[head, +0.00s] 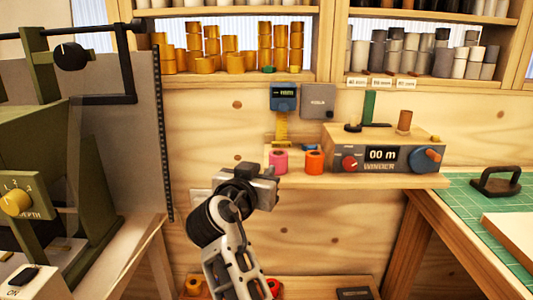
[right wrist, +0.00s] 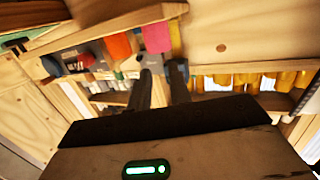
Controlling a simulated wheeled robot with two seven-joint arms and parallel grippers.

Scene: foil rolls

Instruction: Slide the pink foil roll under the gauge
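The pink foil roll (head: 279,163) stands upright near the left end of a wooden wall shelf. The gauge (head: 284,100) is a blue box with a display on the wall above, with a yellow stem (head: 281,128) hanging below it. The roll shows below this stem; I cannot tell whether it is exactly under it. My right gripper (head: 270,183) is in front of and below the roll, apart from it. In the right wrist view, its fingers (right wrist: 164,72) are apart and empty, with the pink roll (right wrist: 157,38) beyond them. My left gripper is not in view.
An orange roll (head: 314,162) stands just right of the pink one. A grey winder (head: 386,152) with a red knob and blue dial fills the shelf's right part. A grey box (head: 317,101) hangs beside the gauge. A green machine (head: 45,190) stands left, a bench (head: 480,210) right.

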